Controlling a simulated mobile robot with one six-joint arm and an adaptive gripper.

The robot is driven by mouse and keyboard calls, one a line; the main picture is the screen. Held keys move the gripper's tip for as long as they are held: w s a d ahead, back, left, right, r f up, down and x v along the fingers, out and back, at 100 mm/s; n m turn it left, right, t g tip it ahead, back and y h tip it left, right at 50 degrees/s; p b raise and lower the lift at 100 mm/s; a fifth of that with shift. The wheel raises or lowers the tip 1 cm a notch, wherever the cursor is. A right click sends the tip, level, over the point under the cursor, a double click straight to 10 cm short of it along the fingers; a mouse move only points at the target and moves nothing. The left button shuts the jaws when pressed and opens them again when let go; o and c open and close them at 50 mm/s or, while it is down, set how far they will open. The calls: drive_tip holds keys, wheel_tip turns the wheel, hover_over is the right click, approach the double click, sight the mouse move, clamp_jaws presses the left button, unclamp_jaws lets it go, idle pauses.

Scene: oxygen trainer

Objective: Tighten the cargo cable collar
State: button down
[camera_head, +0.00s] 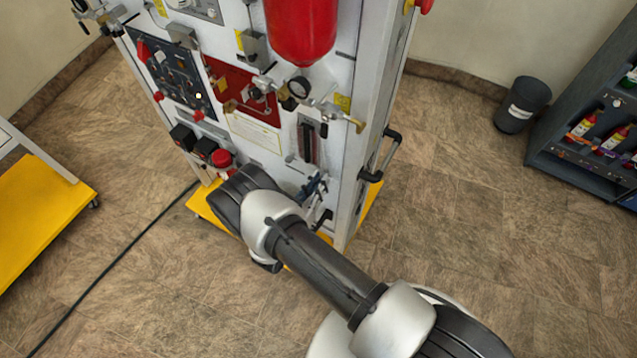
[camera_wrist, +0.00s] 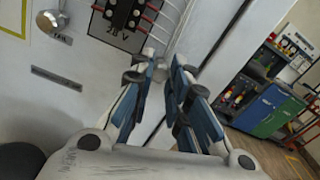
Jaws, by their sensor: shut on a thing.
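My gripper (camera_wrist: 165,68), with blue finger pads, points at the white panel of the trainer in the wrist view. Its fingers are closed in on a small grey piece (camera_wrist: 161,70) between the tips, seemingly the cargo cable collar; the fingers cover most of it. Its thread and seat cannot be made out. In the head view my gripper (camera_head: 317,188) is at the lower right of the trainer (camera_head: 345,140), partly hidden by my arm.
A black terminal block (camera_wrist: 124,12) with red-tipped wires is just above the fingers. A round metal knob (camera_wrist: 48,22) is at the upper left. A black side handle (camera_head: 385,155) sticks out at right. A bin (camera_head: 522,105) and shelf (camera_head: 590,165) stand farther right.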

drive_tip(key=shift+m, duration=0.3)
drive_tip(key=m+b, duration=1.2)
drive_tip(key=m, duration=1)
drive_tip(key=shift+m, duration=0.4)
idle(0.4)
drive_tip(key=c, duration=1.5)
unclamp_jaws()
